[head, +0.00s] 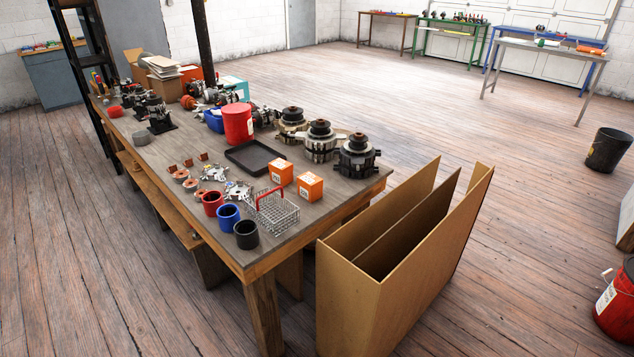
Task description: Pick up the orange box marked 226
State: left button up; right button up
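Two small orange boxes with white label patches stand side by side on the workbench (215,152), near its right end. One orange box (281,172) is a little farther back and to the left. The other orange box (310,187) is nearer the bench's right edge. The markings are too small to read, so I cannot tell which is 226. Neither of my grippers is in view.
A wire basket with a red handle (277,212) stands just in front of the boxes. A black tray (254,158) and several alternators (357,158) are behind them. A tall open cardboard box (365,300) stands on the floor beside the bench. The floor beyond is mostly clear.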

aim_at(309, 184)
jog(key=i+l+u, duration=0.1)
jog(key=l, duration=0.3)
jog(key=i+l, duration=0.3)
jog(key=i+l+u, duration=0.15)
jog(key=l, duration=0.4)
jog(key=i+l, duration=0.2)
jog(key=l, duration=0.2)
jog(key=i+l+u, duration=0.15)
jog(key=l, duration=0.3)
jog(key=i+l+u, duration=0.1)
jog(key=l, duration=0.35)
jog(key=i+l, duration=0.2)
jog(key=l, duration=0.25)
jog(key=i+l+u, duration=0.15)
jog(key=l, duration=0.35)
